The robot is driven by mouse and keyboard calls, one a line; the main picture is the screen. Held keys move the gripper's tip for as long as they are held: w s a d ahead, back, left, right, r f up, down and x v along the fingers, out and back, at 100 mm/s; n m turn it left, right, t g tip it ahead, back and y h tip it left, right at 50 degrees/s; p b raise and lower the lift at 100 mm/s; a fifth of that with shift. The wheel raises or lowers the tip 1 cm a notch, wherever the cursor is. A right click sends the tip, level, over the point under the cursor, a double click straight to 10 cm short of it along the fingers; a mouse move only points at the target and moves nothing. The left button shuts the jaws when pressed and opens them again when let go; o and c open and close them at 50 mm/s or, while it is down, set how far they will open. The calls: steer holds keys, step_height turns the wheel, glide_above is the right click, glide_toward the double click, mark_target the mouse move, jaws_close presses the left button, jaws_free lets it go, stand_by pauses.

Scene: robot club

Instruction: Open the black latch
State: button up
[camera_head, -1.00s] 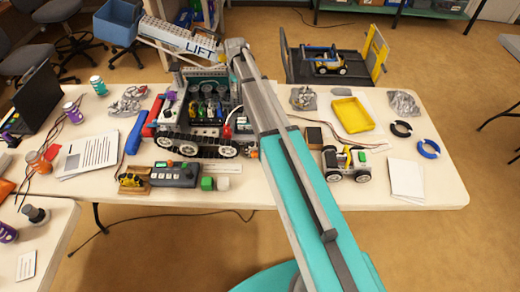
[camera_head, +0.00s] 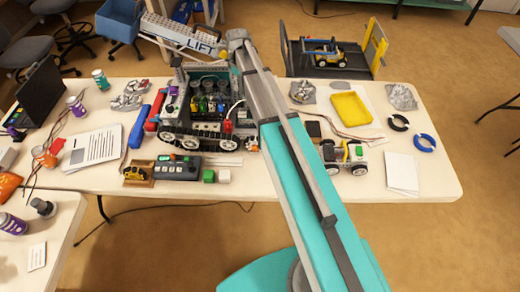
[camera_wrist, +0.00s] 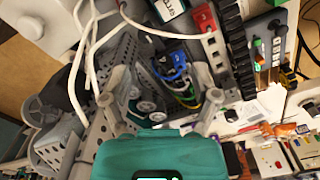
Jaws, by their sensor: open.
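The tracked robot model (camera_head: 205,128) stands on the white table in the head view, with its electronics bay open to view and coloured wires inside. The wrist view shows this bay close up, with blue, yellow and green wires (camera_wrist: 180,78) and a grey perforated frame. My gripper (camera_wrist: 166,88) is open in the wrist view, its two grey fingers spread in front of the bay. Nothing shows clearly held between them. In the head view my arm hides part of the model and I cannot make out the fingertips. I cannot pick out the black latch for certain in either view.
White cables (camera_wrist: 88,45) loop close to my gripper. A control box (camera_head: 177,168) and a small wheeled car (camera_head: 344,156) stand near the table's front edge. A grey LIFT beam (camera_head: 180,34) rises behind the model.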

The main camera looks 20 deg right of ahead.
steer(key=s+f+m+b, duration=0.4)
steer(key=s, duration=0.9)
steer(key=s+f+m+b, duration=0.4)
steer(key=s, duration=0.9)
steer(key=shift+s+f+m, duration=0.35)
steer(key=shift+f+m, duration=0.05)
